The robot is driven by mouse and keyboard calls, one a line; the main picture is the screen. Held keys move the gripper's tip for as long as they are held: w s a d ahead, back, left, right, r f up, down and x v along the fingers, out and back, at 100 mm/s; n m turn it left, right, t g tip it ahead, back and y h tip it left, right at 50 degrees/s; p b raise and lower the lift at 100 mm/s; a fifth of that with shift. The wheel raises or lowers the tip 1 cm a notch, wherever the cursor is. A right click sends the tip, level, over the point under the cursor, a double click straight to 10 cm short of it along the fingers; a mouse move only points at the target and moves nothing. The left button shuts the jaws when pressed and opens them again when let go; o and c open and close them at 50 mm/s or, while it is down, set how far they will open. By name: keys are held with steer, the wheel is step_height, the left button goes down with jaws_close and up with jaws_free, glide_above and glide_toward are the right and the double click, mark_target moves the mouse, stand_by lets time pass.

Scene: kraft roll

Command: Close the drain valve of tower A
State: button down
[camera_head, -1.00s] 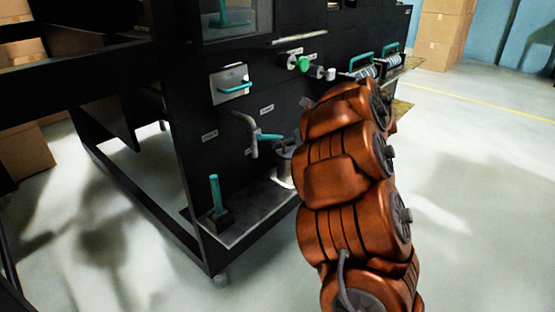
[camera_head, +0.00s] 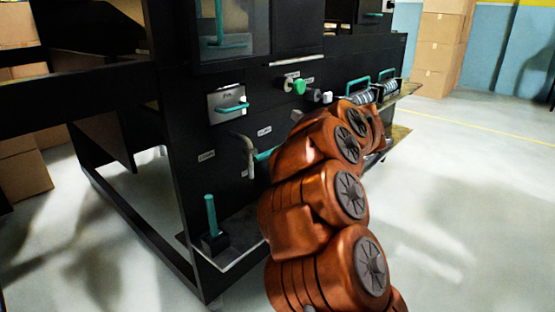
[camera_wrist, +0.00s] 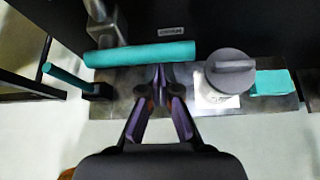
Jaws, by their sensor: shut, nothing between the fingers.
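A grey tap (camera_head: 249,150) on the front of the black machine carries a teal lever (camera_head: 262,156), partly hidden by my arm in the head view. In the wrist view the teal lever (camera_wrist: 150,53) lies roughly level across the picture, with the grey tap body (camera_wrist: 108,28) at its left end. My gripper (camera_wrist: 160,78) is shut and empty, its purple fingertips close to the lever, just below it in the picture. I cannot tell whether they touch. The head view hides my gripper. The small labels are unreadable, so I cannot tell which one names tower A.
A metal shelf (camera_head: 240,250) runs below the tap. An upright teal lever (camera_head: 211,215) stands on it at the left. A grey-lidded round vessel (camera_wrist: 231,68) with a teal piece (camera_wrist: 272,83) beside it is right of my fingers. Open floor lies to the right.

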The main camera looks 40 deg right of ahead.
stand_by(0.3)
step_height(320, 180, down, 4)
steer(key=b, duration=0.4)
steer(key=p+v, duration=0.4)
steer(key=v, duration=0.6)
steer(key=shift+s+a, duration=0.15)
steer(key=shift+s, duration=0.3)
steer(key=shift+r, duration=0.1)
